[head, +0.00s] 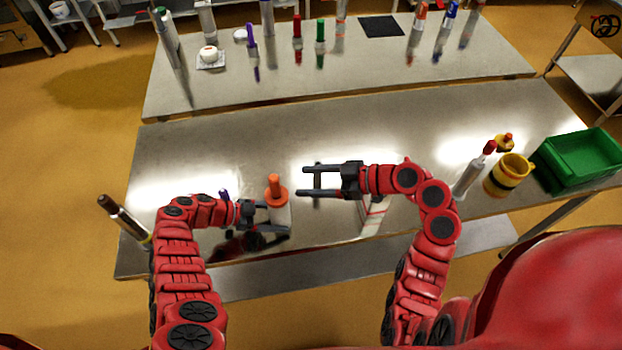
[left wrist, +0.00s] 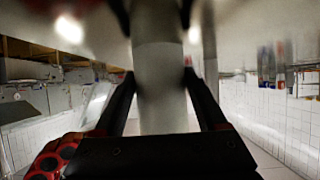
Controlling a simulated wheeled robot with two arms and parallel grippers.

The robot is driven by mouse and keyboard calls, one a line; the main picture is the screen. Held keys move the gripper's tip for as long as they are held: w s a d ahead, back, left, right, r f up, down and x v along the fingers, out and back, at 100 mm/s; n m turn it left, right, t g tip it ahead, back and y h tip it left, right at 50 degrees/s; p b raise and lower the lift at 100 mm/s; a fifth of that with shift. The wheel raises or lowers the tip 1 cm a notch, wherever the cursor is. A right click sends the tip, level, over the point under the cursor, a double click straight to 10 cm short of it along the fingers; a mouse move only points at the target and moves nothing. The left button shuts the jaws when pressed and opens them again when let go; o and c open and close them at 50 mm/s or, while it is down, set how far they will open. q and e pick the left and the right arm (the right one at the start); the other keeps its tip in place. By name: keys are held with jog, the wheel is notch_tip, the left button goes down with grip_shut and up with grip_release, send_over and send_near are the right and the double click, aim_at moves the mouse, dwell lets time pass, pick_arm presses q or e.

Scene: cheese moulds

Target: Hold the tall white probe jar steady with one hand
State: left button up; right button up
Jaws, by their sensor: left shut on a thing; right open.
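The tall white jar (head: 281,216) stands upright on the near steel table, with an orange-topped thing (head: 276,186) sticking up from it. My left gripper (head: 268,214) is shut on the jar from the left side, with a finger on each side of it. In the left wrist view the jar's pale, round body (left wrist: 162,95) fills the middle between the two dark fingers, and its upper end is blurred and cut off. My right gripper (head: 308,182) is open and empty, above the table just right of the jar and apart from it.
A green crate (head: 583,157), a yellow pot (head: 508,176) and a white red-topped tube (head: 469,176) stand at the right end. A brown-topped tube (head: 122,215) stands at the left edge. The far table (head: 330,88) holds several coloured tools. The near table's back middle is clear.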

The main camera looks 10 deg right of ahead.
dwell(0.3)
pick_arm(q)
jog(key=o, duration=0.9)
